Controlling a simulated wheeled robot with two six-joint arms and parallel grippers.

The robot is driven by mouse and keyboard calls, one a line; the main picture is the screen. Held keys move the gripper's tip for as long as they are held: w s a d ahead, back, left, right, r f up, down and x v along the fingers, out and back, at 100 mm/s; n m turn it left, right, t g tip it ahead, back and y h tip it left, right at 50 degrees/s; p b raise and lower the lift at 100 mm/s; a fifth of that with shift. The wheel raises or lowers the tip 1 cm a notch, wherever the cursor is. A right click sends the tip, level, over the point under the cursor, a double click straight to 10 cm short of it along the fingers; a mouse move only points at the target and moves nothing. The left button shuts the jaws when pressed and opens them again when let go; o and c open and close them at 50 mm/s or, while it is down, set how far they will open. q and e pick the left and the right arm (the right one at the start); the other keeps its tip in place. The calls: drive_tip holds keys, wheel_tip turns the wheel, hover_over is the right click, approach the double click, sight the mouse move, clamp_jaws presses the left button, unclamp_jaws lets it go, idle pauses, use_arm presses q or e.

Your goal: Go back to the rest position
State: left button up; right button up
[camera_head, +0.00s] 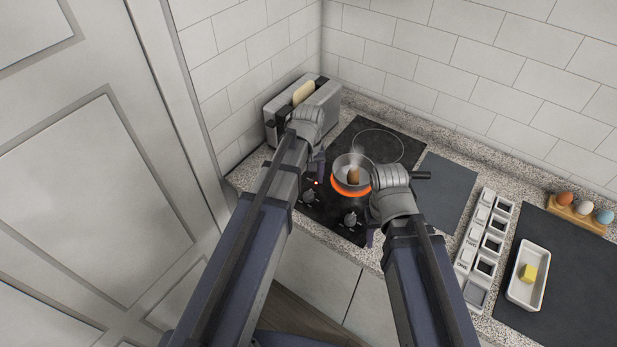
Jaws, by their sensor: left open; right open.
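My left gripper (318,168) shows only in small part beside my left wrist, in front of the toaster and left of the pot. It is open, with no object seen in it. My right gripper (370,236) hangs below my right wrist at the front edge of the stove, right of the pot. It is open, with no object seen in it. Both arms reach forward from the bottom of the view over the counter. My wrists hide much of both grippers.
A pot (340,165) with a brown egg (353,175) stands on a glowing burner of the black stove (345,140). A toaster (322,97) holding bread (303,92) stands at the back left. A white labelled rack (467,255), a butter dish (514,290) and an egg holder (590,222) are right.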

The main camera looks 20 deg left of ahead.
use_arm(q)
drive_tip(key=shift+r, duration=0.55)
drive_tip(key=shift+f, duration=0.1)
